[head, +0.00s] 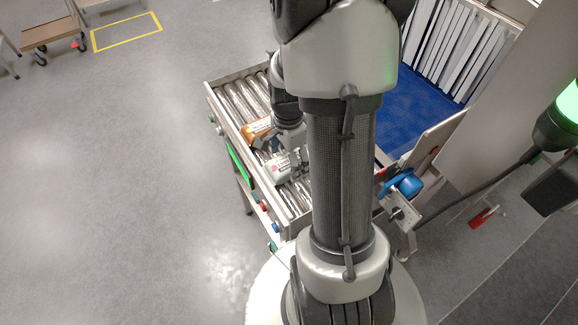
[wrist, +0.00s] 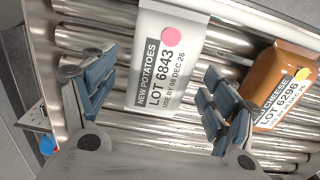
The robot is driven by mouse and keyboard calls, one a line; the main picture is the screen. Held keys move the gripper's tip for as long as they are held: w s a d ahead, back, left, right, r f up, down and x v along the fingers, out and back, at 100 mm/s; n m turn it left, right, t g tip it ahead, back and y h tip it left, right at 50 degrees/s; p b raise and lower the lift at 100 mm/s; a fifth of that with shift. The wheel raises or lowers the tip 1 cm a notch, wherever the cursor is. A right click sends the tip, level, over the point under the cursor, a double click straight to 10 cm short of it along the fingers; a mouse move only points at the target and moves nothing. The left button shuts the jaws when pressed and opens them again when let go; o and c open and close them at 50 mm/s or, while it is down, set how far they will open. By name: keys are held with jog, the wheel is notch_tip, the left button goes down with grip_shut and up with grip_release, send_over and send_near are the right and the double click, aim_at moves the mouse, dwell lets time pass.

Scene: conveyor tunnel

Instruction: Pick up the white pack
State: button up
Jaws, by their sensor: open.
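The white pack (wrist: 177,50) lies on the rollers in the upper middle of the wrist view. Its label reads NEW POTATOES, LOT 6843, and it has a pink dot. My gripper (wrist: 158,82) is open, with one blue-padded finger to the left of the pack and one to the right. Clear gaps show between the fingers and the pack, and nothing is held. In the head view, the white pack (head: 277,169) shows beside my arm, with its pink dot visible. My arm hides much of the gripper there.
An orange-brown pack (wrist: 287,75) with a cheese label and a yellow dot lies to the right of my right finger. The roller conveyor (head: 243,95) has raised side rails. A blue-floored bay with white panels (head: 455,45) stands behind. The grey floor to the left is open.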

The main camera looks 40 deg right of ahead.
jog(key=shift+f, duration=0.55)
jog(key=c, duration=1.4)
